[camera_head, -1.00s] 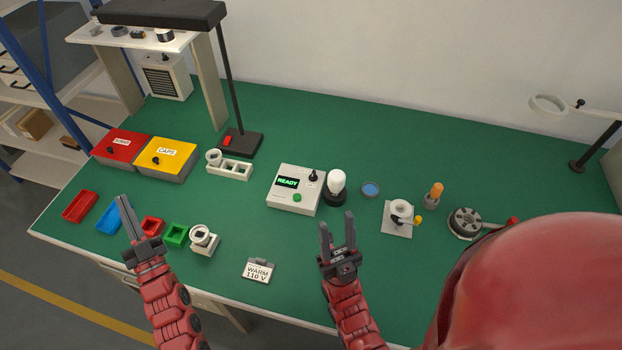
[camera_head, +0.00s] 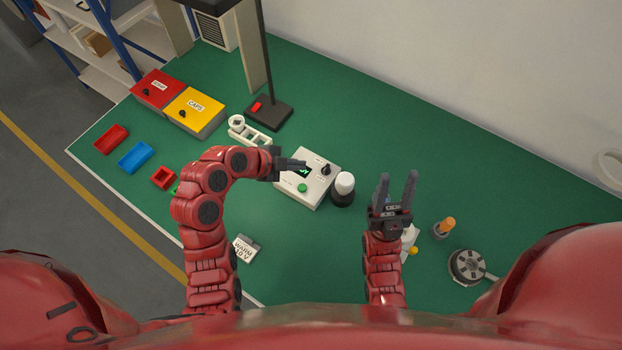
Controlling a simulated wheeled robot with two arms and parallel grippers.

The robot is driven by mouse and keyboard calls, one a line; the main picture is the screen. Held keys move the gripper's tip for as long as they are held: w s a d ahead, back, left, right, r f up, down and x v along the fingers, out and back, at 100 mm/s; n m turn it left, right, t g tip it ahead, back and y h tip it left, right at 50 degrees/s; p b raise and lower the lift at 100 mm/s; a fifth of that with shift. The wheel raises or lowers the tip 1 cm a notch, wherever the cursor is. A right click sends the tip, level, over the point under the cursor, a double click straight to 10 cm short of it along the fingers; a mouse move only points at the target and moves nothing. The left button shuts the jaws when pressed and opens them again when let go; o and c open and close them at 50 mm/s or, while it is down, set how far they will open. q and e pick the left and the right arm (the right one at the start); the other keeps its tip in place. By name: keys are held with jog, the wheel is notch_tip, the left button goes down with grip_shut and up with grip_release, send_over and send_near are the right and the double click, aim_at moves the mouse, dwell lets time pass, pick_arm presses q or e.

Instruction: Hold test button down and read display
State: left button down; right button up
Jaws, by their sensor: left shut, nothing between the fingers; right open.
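The white test box (camera_head: 318,193) stands mid-table with a green button (camera_head: 302,188), a black knob (camera_head: 325,169) and a small dark display (camera_head: 305,171). Green characters show on the display, but my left gripper covers part of it, and I cannot read the whole text. A white bulb (camera_head: 344,182) stands upright in a black socket (camera_head: 342,197) beside the box. My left gripper (camera_head: 302,163) is shut and empty, above the display side of the box, with its tips apart from the green button. My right gripper (camera_head: 397,178) is open and empty, right of the bulb.
A lamp base (camera_head: 269,112), a white holder (camera_head: 252,132), red (camera_head: 160,88) and yellow (camera_head: 194,111) boxes stand behind. A "WARM" card (camera_head: 245,248) lies in front. An orange-topped part (camera_head: 446,225) and a round reel (camera_head: 467,266) lie right. The table's far right is clear.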

pick_arm(q)
jog(key=shift+a, duration=0.15)
send_over(302, 188)
jog(key=a, duration=0.1)
notch_tip(302, 188, down, 6)
jog(key=shift+b, duration=0.4)
notch_tip(302, 188, down, 2)
jog(key=b, duration=0.2)
jog(key=shift+f+b, duration=0.2)
jog(key=shift+b, duration=0.1)
jog(key=shift+f+b, duration=0.25)
jog(key=shift+b, duration=0.1)
dwell(1.2)
jog(key=shift+f+b, duration=0.35)
jog(key=shift+b, duration=0.6)
